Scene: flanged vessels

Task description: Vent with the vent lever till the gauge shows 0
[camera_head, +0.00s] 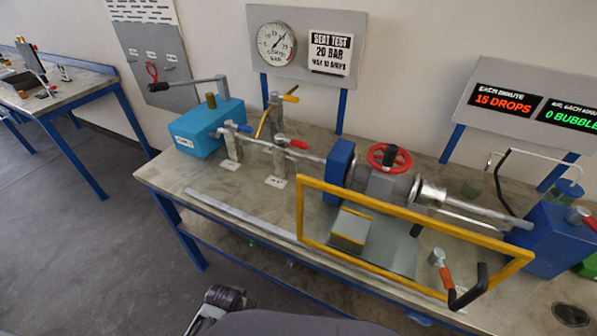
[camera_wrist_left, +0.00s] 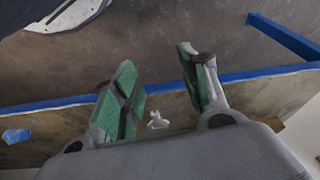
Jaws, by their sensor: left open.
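The pressure gauge (camera_head: 277,44) hangs on a grey board behind the bench; its needle points to the upper right, off the low end, and its figures are too small to read surely. Three small levers stand on the pipe line below it: a yellow-handled lever (camera_head: 291,98) at the back beside a bent yellow pipe, a blue-handled lever (camera_head: 238,127) and a red-handled lever (camera_head: 298,144). I cannot read which is labelled vent. My left gripper (camera_wrist_left: 156,58) is open and empty, low in front of the bench, away from the levers. My right gripper is not in view.
A blue pump (camera_head: 209,128) with a long handle stands at the bench's left. A yellow frame (camera_head: 400,209) stands before the flanged valve with its red wheel (camera_head: 389,157). The bench's front left is mostly clear. Another table (camera_head: 85,90) stands far left.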

